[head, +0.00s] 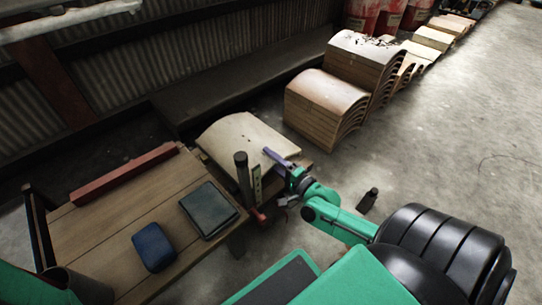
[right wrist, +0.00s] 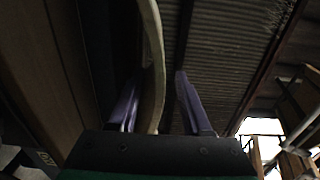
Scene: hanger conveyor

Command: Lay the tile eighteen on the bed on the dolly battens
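A cream curved tile (head: 248,138) lies arched side up just beyond the wooden bench, on a low wooden support (head: 302,166) that is mostly hidden. My right gripper (head: 277,158) is at the tile's near right edge, with its purple fingers pointing left. In the right wrist view, the tile's pale edge (right wrist: 153,60) stands between the two fingers (right wrist: 158,108). The edge is close to the left finger, and a gap shows before the right finger. Several tiles in curved stacks (head: 325,100) stand farther back. No number is readable on any tile. My left gripper is out of view.
The bench (head: 110,225) carries a red bar (head: 123,174), a dark green pad (head: 209,210) and a blue pad (head: 153,247). A dark upright post (head: 242,178) with a gauge stands close to my right gripper. A small dark bottle (head: 368,200) is on the floor. The right-hand floor is open.

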